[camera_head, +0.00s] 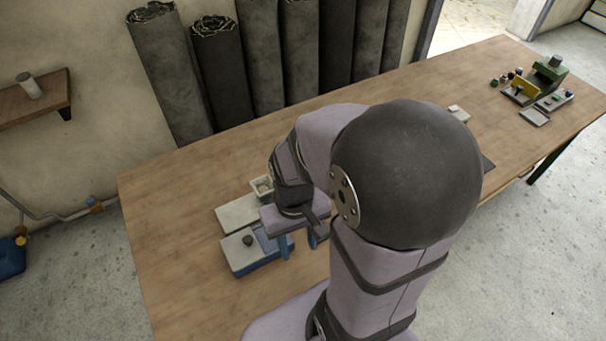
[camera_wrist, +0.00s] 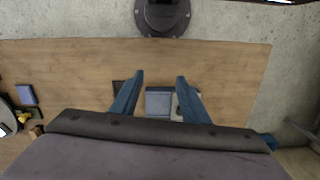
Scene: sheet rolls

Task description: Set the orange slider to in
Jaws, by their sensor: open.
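No orange slider can be made out in either view; my arm hides part of the table in the head view. A grey-topped box with a blue base and a dark knob (camera_head: 248,240) stands on the wooden table (camera_head: 190,200) at the left. My gripper (camera_head: 298,243) is just right of this box, pointing down. In the wrist view my gripper (camera_wrist: 160,76) shows two blue fingers spread apart with nothing held. A grey-blue block (camera_wrist: 158,102) shows between and beyond the fingers, apart from them as far as I can tell.
A pale flat box (camera_head: 237,212) and a small open container (camera_head: 262,186) are close behind my gripper. Several dark sheet rolls (camera_head: 260,60) lean on the wall. A green device (camera_head: 550,70) with a yellow part (camera_head: 525,87) is at the far right. The table's left end is clear.

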